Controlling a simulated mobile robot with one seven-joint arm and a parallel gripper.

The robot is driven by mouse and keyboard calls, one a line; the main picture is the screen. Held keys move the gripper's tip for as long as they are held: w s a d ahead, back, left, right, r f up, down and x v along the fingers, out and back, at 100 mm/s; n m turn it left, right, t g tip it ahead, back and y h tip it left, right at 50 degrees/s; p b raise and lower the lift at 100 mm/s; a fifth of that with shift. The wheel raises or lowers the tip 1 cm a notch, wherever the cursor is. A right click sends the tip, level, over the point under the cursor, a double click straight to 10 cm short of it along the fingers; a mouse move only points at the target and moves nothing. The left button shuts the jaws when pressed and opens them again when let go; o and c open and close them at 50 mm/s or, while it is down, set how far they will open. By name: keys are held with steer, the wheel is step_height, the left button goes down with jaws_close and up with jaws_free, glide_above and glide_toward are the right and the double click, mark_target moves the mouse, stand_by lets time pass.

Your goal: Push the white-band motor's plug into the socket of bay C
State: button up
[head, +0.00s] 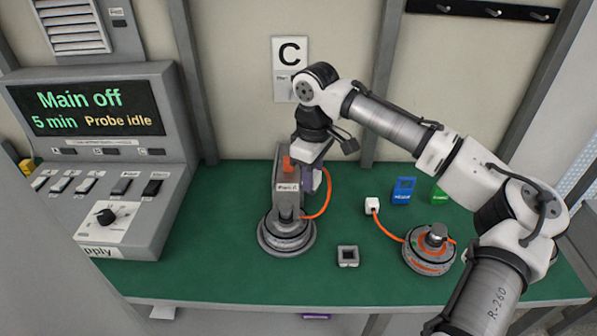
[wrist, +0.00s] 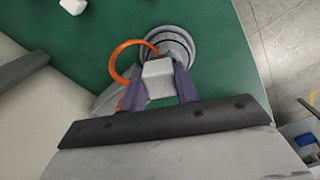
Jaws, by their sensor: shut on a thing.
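In the wrist view my gripper (wrist: 158,88) is shut on the white plug (wrist: 157,72), held between two purple fingers. The motor also shows there beyond the plug (wrist: 178,45). My gripper is close beside the right of the post. The socket opening is hidden, and I cannot tell whether the plug touches it.
A second motor (head: 430,250) lies at the right, its white plug (head: 372,205) loose on the green bench (head: 215,260). A small square grey block (head: 348,256) sits between the motors. A control console (head: 100,160) fills the left.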

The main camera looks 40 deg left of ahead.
steer(key=w+d+n+b, duration=0.1)
steer(key=d+n+b, duration=0.2)
steer(key=d+n, duration=0.55)
steer(key=shift+d+f+m+b, duration=0.5)
steer(key=shift+f+b, duration=0.6)
steer(key=shift+f, duration=1.3)
steer(key=shift+d+f+m+b, duration=0.45)
steer(key=shift+f+b, duration=0.7)
steer(key=shift+f, duration=1.3)
steer(key=shift+d+f+m+b, duration=0.45)
steer(key=shift+f+b, duration=0.65)
steer(key=shift+f, duration=1.3)
steer(key=shift+f, duration=0.15)
steer(key=shift+f, duration=0.45)
steer(key=shift+f, duration=0.15)
steer(key=shift+f, duration=0.3)
steer(key=shift+f+p, duration=0.65)
steer(key=shift+f, duration=0.1)
